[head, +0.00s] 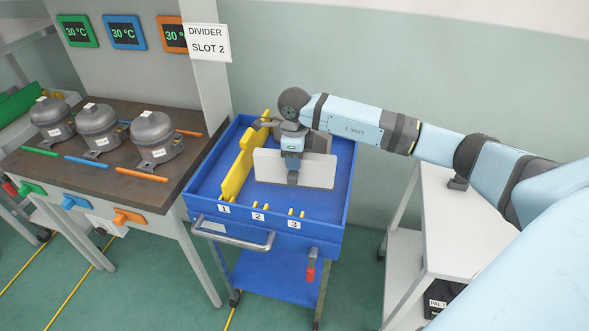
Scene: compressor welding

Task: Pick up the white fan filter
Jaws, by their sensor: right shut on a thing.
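A flat white panel (316,170), which I take for the white fan filter, is in the blue cart (343,199). My right gripper (293,178) points down at it from above and is shut on it, covering its middle. The panel looks close to the cart floor; I cannot tell whether it touches. My left gripper is not in view.
A yellow divider (241,165) stands in the cart, left of the panel. Yellow pegs and labels 1 to 3 mark the front edge. A bench (100,170) with three compressors (153,135) stands left. A white shelf (455,215) stands right. A sign (208,42) reads "DIVIDER SLOT 2".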

